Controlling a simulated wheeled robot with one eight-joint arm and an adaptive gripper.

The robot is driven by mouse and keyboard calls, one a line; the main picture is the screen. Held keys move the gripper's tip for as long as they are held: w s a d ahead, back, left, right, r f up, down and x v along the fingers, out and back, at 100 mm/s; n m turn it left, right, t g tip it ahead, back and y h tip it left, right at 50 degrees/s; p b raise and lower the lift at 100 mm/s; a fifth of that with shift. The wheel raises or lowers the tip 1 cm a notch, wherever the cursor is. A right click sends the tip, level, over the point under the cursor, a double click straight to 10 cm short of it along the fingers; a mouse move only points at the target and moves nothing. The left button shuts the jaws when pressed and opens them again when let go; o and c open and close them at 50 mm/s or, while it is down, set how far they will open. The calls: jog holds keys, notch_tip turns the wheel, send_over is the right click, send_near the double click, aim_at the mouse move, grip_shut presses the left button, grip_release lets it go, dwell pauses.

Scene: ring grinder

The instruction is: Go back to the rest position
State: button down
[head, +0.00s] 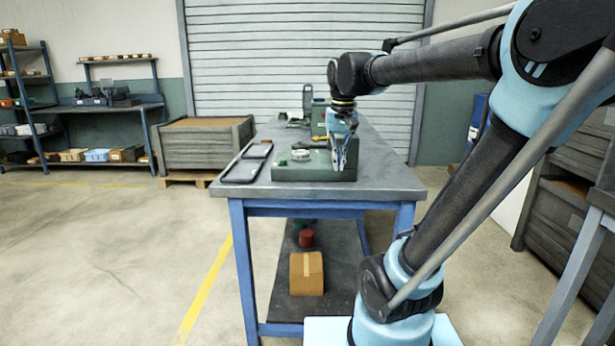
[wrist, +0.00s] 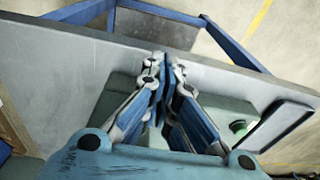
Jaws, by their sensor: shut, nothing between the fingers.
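My gripper (head: 341,166) hangs from my arm and points down over the green base block (head: 290,172) near the front edge of the workbench (head: 393,180). In the wrist view my gripper (wrist: 163,62) has its fingertips together, with nothing between them. On the green block, left of my gripper, are a grey ring-shaped part (head: 301,154) and a small dark part in front of it. In the wrist view the green block shows partly behind the fingers, and a small green knob (wrist: 238,127) shows to their right.
A grey upright device (head: 307,101) stands at the far end. A cardboard box (head: 306,273) and a red item (head: 307,238) are on the lower shelf. A large crate (head: 205,145) stands behind left. The left floor is clear.

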jog(key=s+d+f, duration=0.5)
jog(key=s+f, duration=0.3)
jog(key=f, duration=0.2)
jog(key=s+d+f+t, duration=0.1)
jog(key=s+d+f, duration=0.4)
jog(key=f, duration=0.6)
jog(key=s, duration=0.2)
jog(key=shift+s+f, duration=0.3)
jog(key=shift+s, duration=0.05)
jog(key=shift+w+f, duration=0.2)
jog(key=shift+w, duration=0.2)
dwell(4.9)
